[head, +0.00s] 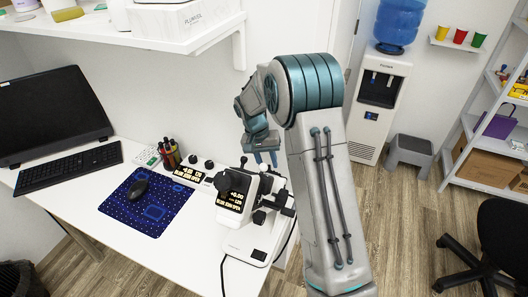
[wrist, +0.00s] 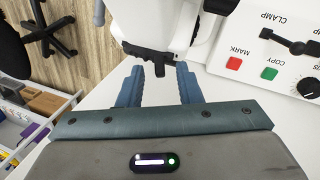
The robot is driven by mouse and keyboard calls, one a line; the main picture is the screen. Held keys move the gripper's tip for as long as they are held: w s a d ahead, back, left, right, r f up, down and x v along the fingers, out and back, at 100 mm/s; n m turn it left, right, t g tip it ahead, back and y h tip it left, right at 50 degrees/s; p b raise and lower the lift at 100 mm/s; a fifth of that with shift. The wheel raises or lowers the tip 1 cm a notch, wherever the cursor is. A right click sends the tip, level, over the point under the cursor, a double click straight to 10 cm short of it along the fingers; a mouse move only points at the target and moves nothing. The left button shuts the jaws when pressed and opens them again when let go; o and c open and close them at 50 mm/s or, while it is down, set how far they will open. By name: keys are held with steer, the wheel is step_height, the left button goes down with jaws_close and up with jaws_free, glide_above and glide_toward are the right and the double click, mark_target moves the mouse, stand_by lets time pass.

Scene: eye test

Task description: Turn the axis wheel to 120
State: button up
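A white desktop instrument (head: 252,232) stands on the desk with a small lit display (head: 233,200), its readings too small to read surely. A round black knob (head: 231,181) is on its upper left, and black parts (head: 285,206) stick out at its right. I cannot tell which part is the axis wheel. My gripper (head: 265,158) hangs above and behind the instrument, fingers down. In the wrist view my gripper (wrist: 159,71) is open and empty. A black toothed part (wrist: 148,55) under a white housing (wrist: 160,18) lies ahead of the gap between the fingers.
In the wrist view a white panel (wrist: 250,50) has a red MARK button (wrist: 235,63), a green COPY button (wrist: 269,74) and a black lever. A shelf (head: 190,38) overhangs the back left.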

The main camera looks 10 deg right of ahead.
steer(key=b+v, duration=0.1)
steer(key=v, duration=1.2)
steer(key=shift+r, duration=0.25)
steer(key=s+d+r+n+t+y, duration=0.1)
steer(key=s+r, duration=0.2)
steer(key=s, duration=0.4)
steer(key=s+d+r+n+t, duration=0.1)
steer(key=s+d+r, duration=0.15)
steer(key=s, duration=0.55)
steer(key=s+f+n+t+y, duration=0.1)
steer(key=s+f, duration=0.3)
steer(key=s, duration=1.1)
steer(key=shift+s+d+n+t+y, duration=0.3)
steer(key=shift+n+t, duration=0.1)
steer(key=shift+t, duration=0.2)
steer(key=shift+a+r, duration=0.1)
steer(key=shift+a, duration=0.1)
